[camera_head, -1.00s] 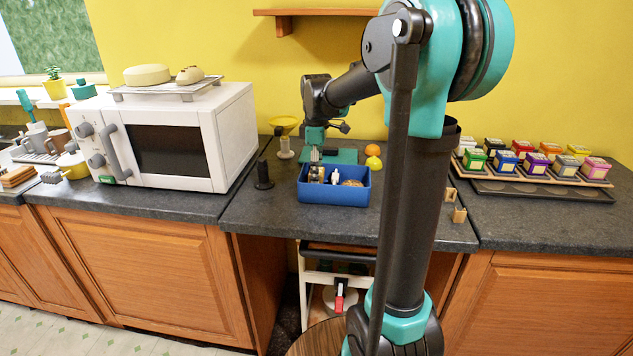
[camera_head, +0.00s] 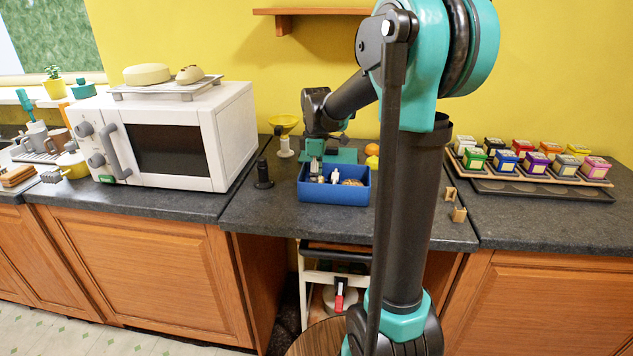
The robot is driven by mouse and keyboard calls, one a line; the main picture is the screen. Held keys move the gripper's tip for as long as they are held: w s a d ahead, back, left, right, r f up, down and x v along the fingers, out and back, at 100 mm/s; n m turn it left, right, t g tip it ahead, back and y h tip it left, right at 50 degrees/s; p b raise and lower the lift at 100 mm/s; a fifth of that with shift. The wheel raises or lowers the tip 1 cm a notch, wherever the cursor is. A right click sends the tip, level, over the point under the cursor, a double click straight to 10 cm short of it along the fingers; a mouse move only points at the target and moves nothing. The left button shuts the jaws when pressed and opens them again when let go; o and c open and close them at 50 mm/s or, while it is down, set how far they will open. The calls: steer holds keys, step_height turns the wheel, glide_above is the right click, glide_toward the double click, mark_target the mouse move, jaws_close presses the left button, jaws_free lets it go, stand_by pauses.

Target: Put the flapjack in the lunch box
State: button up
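A blue open box (camera_head: 333,193), which I take to be the lunch box, stands on the dark counter in the middle. Inside it are a small white item (camera_head: 335,176) and a brown round item (camera_head: 352,182) at the right. I cannot tell whether any item in the box is the flapjack. My gripper (camera_head: 315,171) points down into the left part of the box. Its fingers are small and partly hidden, so I cannot tell if they are open or hold something.
A white microwave (camera_head: 170,140) stands left of the box, with a black peg-like object (camera_head: 262,174) between them. Orange fruit (camera_head: 372,150) sits behind the box. Brown slices (camera_head: 17,176) lie at far left. A rack of colourful small boxes (camera_head: 535,160) stands at right.

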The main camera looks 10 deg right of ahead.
step_height(320, 180, up, 12)
steer(key=shift+r, duration=0.15)
stand_by(0.4)
